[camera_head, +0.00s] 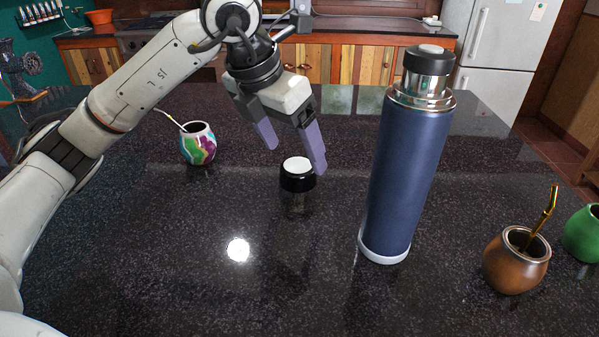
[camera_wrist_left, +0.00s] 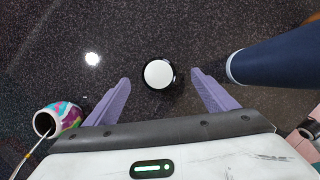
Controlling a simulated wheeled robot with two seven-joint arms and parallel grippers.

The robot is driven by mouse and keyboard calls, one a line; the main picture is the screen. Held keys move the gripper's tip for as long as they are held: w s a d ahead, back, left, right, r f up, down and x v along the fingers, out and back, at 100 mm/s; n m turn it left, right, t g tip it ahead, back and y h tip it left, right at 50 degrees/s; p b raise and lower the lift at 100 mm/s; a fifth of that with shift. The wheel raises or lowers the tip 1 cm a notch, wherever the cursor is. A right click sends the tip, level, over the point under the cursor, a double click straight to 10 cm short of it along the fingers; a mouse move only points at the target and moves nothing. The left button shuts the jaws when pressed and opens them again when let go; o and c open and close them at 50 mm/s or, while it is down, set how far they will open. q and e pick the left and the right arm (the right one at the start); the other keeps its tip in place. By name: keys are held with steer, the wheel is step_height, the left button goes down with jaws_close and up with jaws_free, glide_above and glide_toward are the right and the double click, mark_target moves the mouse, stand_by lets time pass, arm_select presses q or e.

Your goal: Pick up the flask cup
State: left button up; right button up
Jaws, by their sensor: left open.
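The flask cup (camera_head: 297,175) is a small black cup with a white top, standing on the dark speckled counter in the middle of the head view. In the left wrist view the flask cup (camera_wrist_left: 159,74) shows from above, just ahead of and between the two fingertips. My left gripper (camera_head: 296,160) is open, its purple fingers pointing down at the cup from behind it. In the wrist view the left gripper (camera_wrist_left: 160,82) has one finger on each side, with gaps to the cup. The cup does not appear gripped. My right gripper is not in view.
A tall blue flask (camera_head: 405,170) stands close to the right of the left gripper. A colourful mate gourd (camera_head: 198,146) with a straw is at the left. A brown gourd (camera_head: 514,268) and a green gourd (camera_head: 584,236) are at the right. The front counter is clear.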

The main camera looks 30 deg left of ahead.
mark_target(298, 164)
arm_select(q)
steer(key=shift+x, duration=2.8)
steer(key=shift+a, duration=0.15)
steer(key=c, duration=1.1)
